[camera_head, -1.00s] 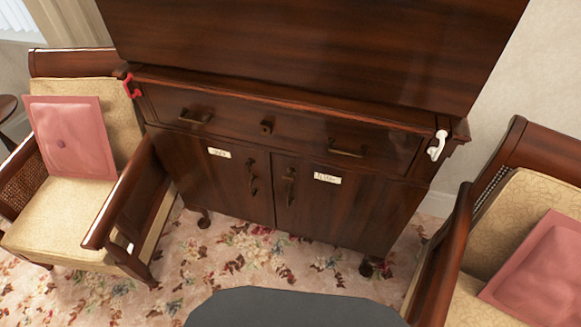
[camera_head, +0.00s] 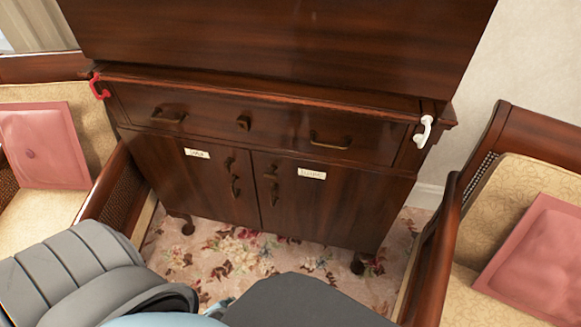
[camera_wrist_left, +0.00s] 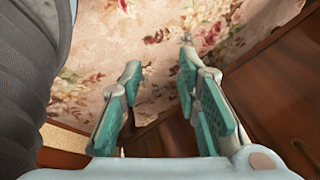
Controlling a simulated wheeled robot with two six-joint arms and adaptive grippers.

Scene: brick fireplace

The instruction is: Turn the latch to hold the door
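A dark wooden cabinet (camera_head: 160,104) stands ahead with two shut lower doors, the left door (camera_head: 185,185) and the right door (camera_head: 325,210). A red latch-like piece (camera_head: 98,86) is at its upper left corner, and a white one (camera_head: 423,132) at its upper right corner. Small dark metal handles (camera_head: 235,186) sit near the seam between the doors. My left gripper (camera_wrist_left: 159,66) is open and empty above the flowered carpet in the left wrist view, apart from the cabinet. In the head view only part of it shows at the bottom edge. My right gripper is not in view.
Armchairs with pink cushions stand at left (camera_head: 45,145) and right (camera_head: 540,260), their armrests close to the cabinet's sides. The flowered carpet (camera_head: 225,255) in front of the doors is clear. White labels are on the doors, and a wide drawer (camera_head: 215,115) is above them.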

